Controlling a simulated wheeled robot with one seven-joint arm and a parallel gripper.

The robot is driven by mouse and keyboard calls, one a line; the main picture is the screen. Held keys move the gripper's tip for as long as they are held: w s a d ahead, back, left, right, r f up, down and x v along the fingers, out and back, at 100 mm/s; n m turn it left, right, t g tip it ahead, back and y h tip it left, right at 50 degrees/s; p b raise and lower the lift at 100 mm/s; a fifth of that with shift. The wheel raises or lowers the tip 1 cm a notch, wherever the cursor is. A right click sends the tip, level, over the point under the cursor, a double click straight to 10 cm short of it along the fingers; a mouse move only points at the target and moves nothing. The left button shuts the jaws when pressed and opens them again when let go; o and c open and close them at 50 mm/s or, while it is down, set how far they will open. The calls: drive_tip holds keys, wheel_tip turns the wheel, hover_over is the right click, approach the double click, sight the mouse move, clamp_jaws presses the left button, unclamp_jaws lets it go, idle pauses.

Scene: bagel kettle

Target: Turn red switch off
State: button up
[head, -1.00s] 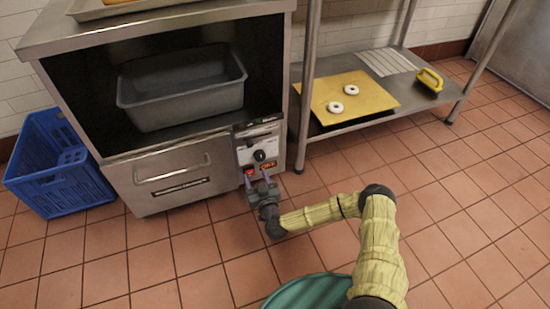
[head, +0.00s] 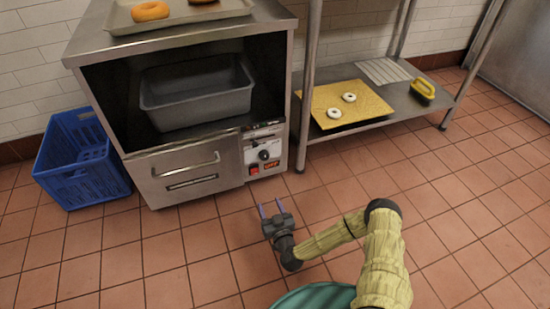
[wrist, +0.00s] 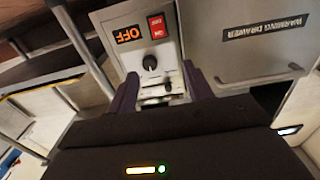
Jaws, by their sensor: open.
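The red switch (head: 254,170) sits low on the control panel at the right of the steel warming unit (head: 190,190). It also shows in the wrist view as a red rocker (wrist: 157,26), next to an orange label (wrist: 128,34) that reads OFF. A black knob (head: 264,155) is on the same panel, above the switch in the head view. My gripper (head: 271,207) is open and empty, in front of the panel and apart from it. In the wrist view its two purple fingers (wrist: 160,85) point toward the panel.
A blue crate (head: 80,165) stands on the floor left of the unit. A grey pan (head: 197,100) is inside it. To the right, a steel shelf (head: 385,130) holds a yellow board (head: 325,98) with white rings. The tiled floor before the panel is clear.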

wheel_tip(320, 180, up, 27)
drive_tip(key=d+n+g+y+p, duration=0.1)
drive_tip(key=n+g+p, duration=0.4)
drive_tip(key=p, duration=1.6)
drive_tip(key=g, duration=0.4)
drive_tip(key=shift+d+y, duration=0.15)
drive_tip(key=shift+y, duration=0.25)
drive_tip(key=shift+s+d+f, duration=0.1)
drive_tip(key=shift+s+d, duration=0.05)
